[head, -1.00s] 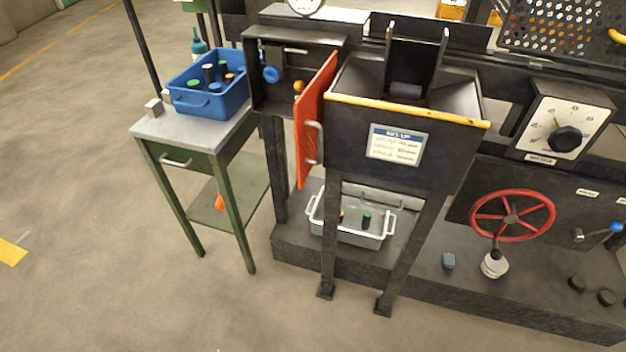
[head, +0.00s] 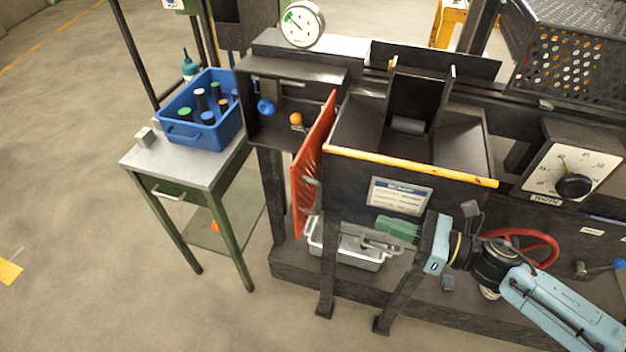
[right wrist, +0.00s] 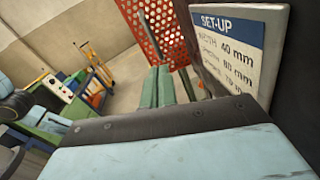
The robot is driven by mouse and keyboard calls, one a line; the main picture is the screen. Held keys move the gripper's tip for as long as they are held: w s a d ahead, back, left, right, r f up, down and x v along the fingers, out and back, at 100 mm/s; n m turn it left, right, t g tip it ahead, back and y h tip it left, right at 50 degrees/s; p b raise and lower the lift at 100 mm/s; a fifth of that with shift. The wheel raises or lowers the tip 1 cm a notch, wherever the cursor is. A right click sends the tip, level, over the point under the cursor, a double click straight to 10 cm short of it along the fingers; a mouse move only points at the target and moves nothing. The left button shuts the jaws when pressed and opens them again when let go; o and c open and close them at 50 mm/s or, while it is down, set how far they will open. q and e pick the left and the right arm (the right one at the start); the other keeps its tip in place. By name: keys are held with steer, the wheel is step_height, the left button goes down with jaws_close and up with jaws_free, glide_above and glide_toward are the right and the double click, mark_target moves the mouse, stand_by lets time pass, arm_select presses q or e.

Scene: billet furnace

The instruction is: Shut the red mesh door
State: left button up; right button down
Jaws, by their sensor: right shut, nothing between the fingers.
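The red mesh door (head: 312,165) stands open, swung out from the dark cabinet (head: 285,100) and seen nearly edge-on in the head view. A grey handle (head: 313,182) is on its right face. The door's perforated red sheet (right wrist: 165,25) also shows at the top of the right wrist view. My right gripper (head: 348,234) is shut and empty, low in front of the hopper and to the right of the door's lower part. Its fingers (right wrist: 157,78) point toward the door in the wrist view; I cannot tell whether they touch it. My left gripper is out of view.
The hopper (head: 410,165) with a yellow front edge and a set-up sign (head: 400,195) stands close right of the door. A grey tray (head: 360,262) sits below it. A green table (head: 185,165) with a blue bin (head: 170,132) stands left of the cabinet.

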mark_target(297, 201)
steer(key=w+a+n, duration=0.1)
steer(key=a, duration=0.3)
steer(key=w+a+r+n+g+p, duration=0.1)
steer(key=a, duration=0.4)
steer(key=w+a+r+n+y+p, duration=0.1)
steer(key=a, duration=0.3)
steer(key=shift+a+r+g, duration=0.25)
steer(key=shift+a+g, duration=0.05)
steer(key=shift+g, duration=0.1)
steer(key=shift+w+a, duration=0.25)
steer(key=shift+a, duration=0.2)
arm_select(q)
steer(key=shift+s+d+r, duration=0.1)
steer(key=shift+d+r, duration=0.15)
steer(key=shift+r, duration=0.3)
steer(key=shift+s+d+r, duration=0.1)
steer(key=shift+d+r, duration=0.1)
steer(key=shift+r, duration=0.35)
arm_select(e)
steer(key=shift+a+f, duration=0.1)
steer(key=shift+a, duration=0.05)
